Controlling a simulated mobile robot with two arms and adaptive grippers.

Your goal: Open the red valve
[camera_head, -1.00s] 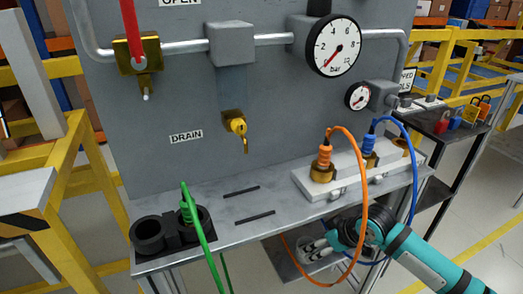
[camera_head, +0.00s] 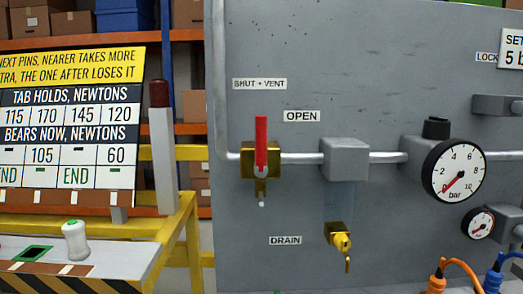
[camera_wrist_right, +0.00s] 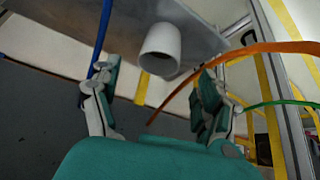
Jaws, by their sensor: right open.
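The red valve handle (camera_head: 261,143) stands upright on a brass valve body (camera_head: 248,163) on the grey panel in the head view. The valve sits on a pipe, below the "SHUT + VENT" label (camera_head: 259,85) and left of the "OPEN" label (camera_head: 301,116). My right gripper (camera_wrist_right: 157,74) is open in the right wrist view, with nothing held between its fingers. It is away from the red valve, which that view does not show. My left gripper is in neither current view.
A pale cylinder (camera_wrist_right: 160,52) hangs beyond my right fingers, near a blue hose (camera_wrist_right: 103,35) and an orange hose (camera_wrist_right: 245,52). Right of the valve are a grey block (camera_head: 344,160) and a large gauge (camera_head: 455,170). A yellow drain tap (camera_head: 341,240) sits lower.

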